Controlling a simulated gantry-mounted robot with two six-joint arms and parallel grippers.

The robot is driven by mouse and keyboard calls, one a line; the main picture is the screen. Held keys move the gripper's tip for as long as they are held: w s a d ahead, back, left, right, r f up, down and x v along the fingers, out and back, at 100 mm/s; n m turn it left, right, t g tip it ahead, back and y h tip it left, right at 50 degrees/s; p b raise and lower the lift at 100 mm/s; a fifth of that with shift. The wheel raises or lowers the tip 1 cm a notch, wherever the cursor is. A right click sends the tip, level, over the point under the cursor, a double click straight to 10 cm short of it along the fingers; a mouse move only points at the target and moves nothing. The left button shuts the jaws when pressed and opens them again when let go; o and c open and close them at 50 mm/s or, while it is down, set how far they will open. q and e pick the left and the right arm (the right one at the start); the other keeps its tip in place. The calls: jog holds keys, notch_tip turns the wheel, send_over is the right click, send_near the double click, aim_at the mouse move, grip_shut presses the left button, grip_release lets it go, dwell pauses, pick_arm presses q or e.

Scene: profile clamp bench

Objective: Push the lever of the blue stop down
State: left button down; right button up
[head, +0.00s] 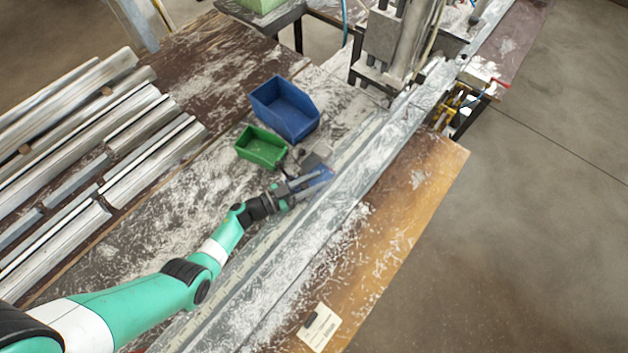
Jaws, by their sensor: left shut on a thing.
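The blue stop (322,174) sits on the long metal rail (345,165) near the middle of the head view. My left gripper (308,181) reaches it from the lower left and is shut on it. The fingers cover part of the stop, and its lever is too small and hidden to make out clearly. My right gripper is not in view.
A green bin (262,147) and a larger blue bin (285,108) stand close behind my left gripper. Metal profiles (90,130) lie at the left. A machine (400,45) stands over the rail's far end. A paper tag (319,327) lies on the front wood.

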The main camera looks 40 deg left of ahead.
pick_arm(q)
jog(key=shift+s+p, duration=0.15)
jog(key=shift+p, duration=0.15)
jog(key=c, duration=0.9)
grip_release()
